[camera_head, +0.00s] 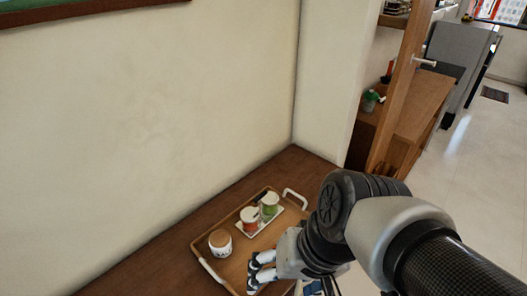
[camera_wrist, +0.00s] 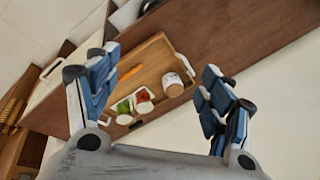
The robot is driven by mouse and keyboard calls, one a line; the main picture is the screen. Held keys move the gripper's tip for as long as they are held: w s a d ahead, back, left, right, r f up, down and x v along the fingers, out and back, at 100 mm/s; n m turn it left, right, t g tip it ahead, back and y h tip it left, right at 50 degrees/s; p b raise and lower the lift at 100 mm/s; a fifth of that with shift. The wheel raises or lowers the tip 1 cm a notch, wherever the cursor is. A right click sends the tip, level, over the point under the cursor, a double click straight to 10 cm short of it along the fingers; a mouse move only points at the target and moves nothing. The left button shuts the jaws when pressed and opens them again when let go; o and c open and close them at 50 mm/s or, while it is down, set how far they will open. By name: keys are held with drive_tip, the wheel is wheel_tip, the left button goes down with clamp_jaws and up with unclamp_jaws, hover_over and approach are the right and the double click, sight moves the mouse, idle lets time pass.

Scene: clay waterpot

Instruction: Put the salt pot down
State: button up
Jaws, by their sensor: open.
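A white jar with dark marks and a wooden lid (camera_head: 220,243), perhaps the salt pot, stands upright on a wooden tray (camera_head: 246,246). The jar also shows in the wrist view (camera_wrist: 172,86), on the tray (camera_wrist: 152,56). A red-and-white pot (camera_head: 250,221) and a green-and-white pot (camera_head: 269,206) stand close together on a small white dish (camera_head: 277,217). My gripper (camera_head: 258,272) is over the tray's near side, to the right of the jar. In the wrist view my gripper (camera_wrist: 160,68) has its fingers wide apart, with nothing held between them.
The tray has white handles (camera_head: 295,198) at its ends and lies on a brown wooden table (camera_head: 172,253) against a pale wall. An orange stick (camera_wrist: 132,71) lies on the tray. The table left of the tray is clear.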

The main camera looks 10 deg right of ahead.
drive_tip(key=d+r+n+h, duration=0.1)
drive_tip(key=d+r+t, duration=0.1)
drive_tip(key=d, duration=0.1)
drive_tip(key=d+r+n+t+h, duration=0.1)
drive_tip(key=shift+s+d+r+n+h, duration=0.15)
drive_tip(key=shift+s+d+n+h, duration=0.15)
drive_tip(key=shift+s, duration=0.05)
idle(1.0)
